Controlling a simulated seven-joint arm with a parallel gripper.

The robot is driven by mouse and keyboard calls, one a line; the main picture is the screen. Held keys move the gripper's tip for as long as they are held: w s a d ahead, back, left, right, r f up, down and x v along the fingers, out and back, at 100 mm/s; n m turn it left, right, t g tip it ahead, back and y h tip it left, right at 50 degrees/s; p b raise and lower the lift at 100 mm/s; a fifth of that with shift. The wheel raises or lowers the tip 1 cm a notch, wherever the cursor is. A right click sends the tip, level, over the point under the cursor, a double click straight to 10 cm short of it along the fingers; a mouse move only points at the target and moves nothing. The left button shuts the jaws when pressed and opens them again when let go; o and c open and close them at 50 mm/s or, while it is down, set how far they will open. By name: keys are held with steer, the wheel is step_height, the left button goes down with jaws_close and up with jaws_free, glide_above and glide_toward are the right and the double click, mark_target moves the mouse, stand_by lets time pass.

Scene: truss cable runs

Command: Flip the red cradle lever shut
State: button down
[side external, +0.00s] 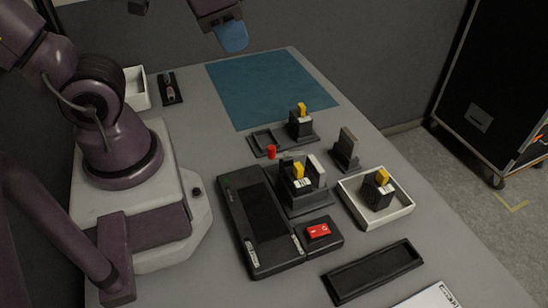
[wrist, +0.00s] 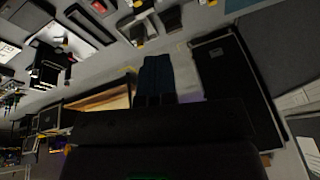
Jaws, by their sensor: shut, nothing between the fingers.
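The red cradle lever (side external: 271,152) shows as a small upright red tip at the back left of a black cradle (side external: 307,206). The cradle holds a dark block with a yellow top (side external: 298,172) and a white label. The lever's lower part is hard to make out. My gripper (side external: 232,40) is high at the top of the side view, well above and behind the lever, over the far part of the table. Its blue fingers are together and empty, and they also show in the wrist view (wrist: 158,75). I cannot make out the lever in the wrist view.
A black box with a red switch (side external: 318,231) adjoins a long black unit (side external: 255,215) by the cradle. A white tray (side external: 352,211) holds another yellow-topped block. A second black holder (side external: 265,143) stands behind. The blue mat (side external: 270,85) is clear.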

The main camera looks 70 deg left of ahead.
mark_target(271, 154)
steer(key=d+f+n+t+y, duration=0.1)
steer(key=d+f+n+y, duration=0.3)
steer(key=f+n, duration=0.4)
steer(key=d+f+n+t+y, duration=0.1)
steer(key=d+f+n+y, duration=0.4)
steer(key=n, duration=1)
steer(key=s+d+f+n+t+y, duration=0.1)
steer(key=d+f+n+y, duration=0.3)
steer(key=f+n, duration=0.7)
steer(key=shift+d+f+y, duration=0.2)
steer(key=shift+f+y, duration=0.05)
steer(key=shift+y, duration=0.35)
steer(key=shift+d+f+y, duration=0.2)
steer(key=shift+y, duration=0.4)
steer(key=shift+s+d+f+m+t, duration=0.15)
steer(key=shift+s+f+m+t, duration=0.2)
steer(key=shift+f+m+t, duration=0.3)
steer(key=shift+r, duration=0.1)
steer(key=x, duration=1.4)
